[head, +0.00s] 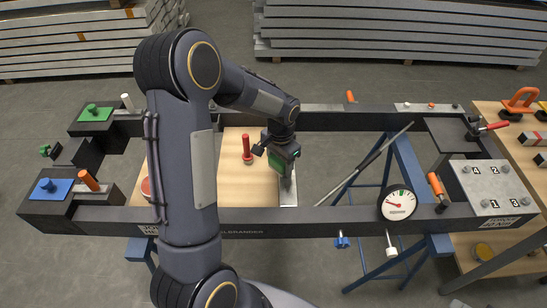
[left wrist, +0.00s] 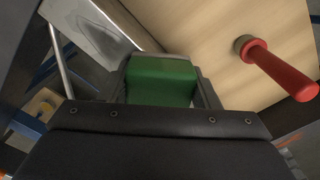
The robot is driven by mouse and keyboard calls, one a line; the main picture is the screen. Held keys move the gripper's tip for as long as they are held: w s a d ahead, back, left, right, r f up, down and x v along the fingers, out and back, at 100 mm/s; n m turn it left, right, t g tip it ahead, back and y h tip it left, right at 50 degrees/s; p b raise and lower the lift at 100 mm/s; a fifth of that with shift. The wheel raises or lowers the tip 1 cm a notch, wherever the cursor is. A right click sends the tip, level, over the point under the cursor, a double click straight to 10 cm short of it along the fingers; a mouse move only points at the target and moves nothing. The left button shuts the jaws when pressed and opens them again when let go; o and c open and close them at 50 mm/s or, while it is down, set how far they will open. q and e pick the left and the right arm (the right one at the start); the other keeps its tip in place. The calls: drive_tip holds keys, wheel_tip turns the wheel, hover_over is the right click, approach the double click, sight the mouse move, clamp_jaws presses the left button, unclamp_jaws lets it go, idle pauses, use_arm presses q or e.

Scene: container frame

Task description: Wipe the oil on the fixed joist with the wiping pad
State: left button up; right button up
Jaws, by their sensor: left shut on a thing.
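My left gripper (head: 280,161) is shut on a green block, which looks like the wiping pad (head: 276,165). The pad also shows between the fingers in the left wrist view (left wrist: 160,80). Just below and beyond the gripper is a pale metal joist (head: 288,194), partly hidden by it. In the left wrist view the joist (left wrist: 75,12) lies at upper left, with a darker grey smear, likely the oil (left wrist: 98,36). The pad appears beside the smear; I cannot tell whether it touches the joist. My right gripper is not in view.
A red-handled tool (head: 247,148) stands on the wooden board (head: 232,136) left of the gripper. A loose grey bar (head: 365,163) lies slanted across the frame opening. The dark frame (head: 330,222) carries a dial gauge (head: 397,204) at front right. My left arm hides part of the frame.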

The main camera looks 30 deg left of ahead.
use_arm(q)
drive_tip(key=r, duration=0.1)
drive_tip(key=r+p, duration=0.1)
drive_tip(key=r, duration=0.2)
drive_tip(key=shift+d+p, duration=0.25)
drive_tip(key=shift+p, duration=0.1)
drive_tip(key=shift+a+r+p, duration=0.1)
drive_tip(key=shift+r+p, duration=0.45)
drive_tip(key=shift+r, duration=0.2)
drive_tip(key=shift+r+p, duration=1)
drive_tip(key=shift+r, duration=0.4)
